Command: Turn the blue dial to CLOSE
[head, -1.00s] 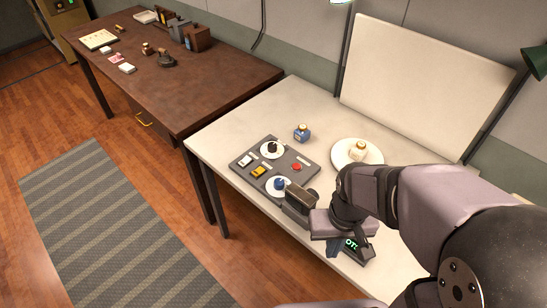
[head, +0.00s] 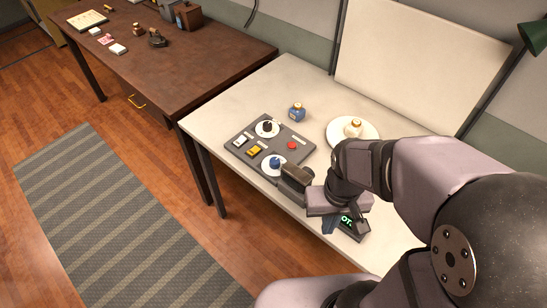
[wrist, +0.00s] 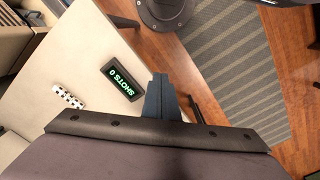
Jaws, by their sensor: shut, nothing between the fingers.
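The blue dial (head: 275,162) sits on a white disc at the near side of a grey control panel (head: 265,152) on the pale table. I cannot read its markings. My gripper (head: 328,226) is shut and empty, to the right of the dial and apart from it, over the table's front edge beside the display. In the wrist view its closed blue-grey fingers (wrist: 160,95) point past the table edge toward the floor. The dial is not in the wrist view.
The panel also has a black dial (head: 267,126), a white switch (head: 240,140), a yellow switch (head: 254,151) and a red button (head: 292,145). A green-lit display (wrist: 120,78) reads SHOTS 0.

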